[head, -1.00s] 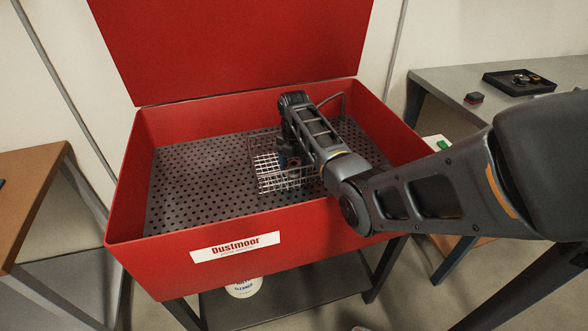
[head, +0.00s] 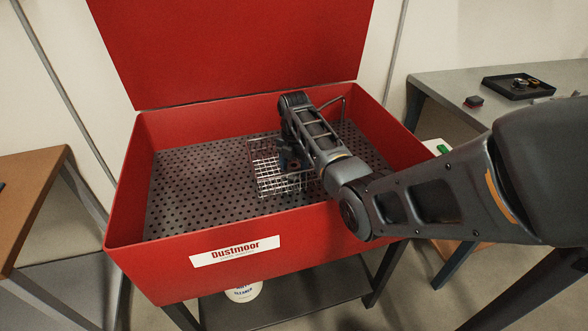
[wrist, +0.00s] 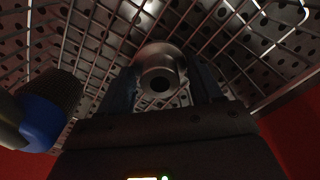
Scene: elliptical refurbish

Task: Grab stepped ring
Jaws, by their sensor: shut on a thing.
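The stepped ring (wrist: 160,72) shows in the wrist view as a grey metal piece with a dark round hole, between the two fingers of my gripper (wrist: 162,88). My gripper is shut on it. Wire mesh of the basket (wrist: 100,40) lies behind the ring. In the head view my gripper (head: 290,162) points down inside the wire basket (head: 268,180), and the ring is too small and hidden to make out there. I cannot tell whether the ring touches the basket floor.
The basket stands in a red Dustmoor washer tub (head: 180,265) with a perforated floor (head: 190,190) and raised lid (head: 230,45). A brush with a blue collar (wrist: 42,118) is close at left in the wrist view. A black tray (head: 518,86) lies on the right bench.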

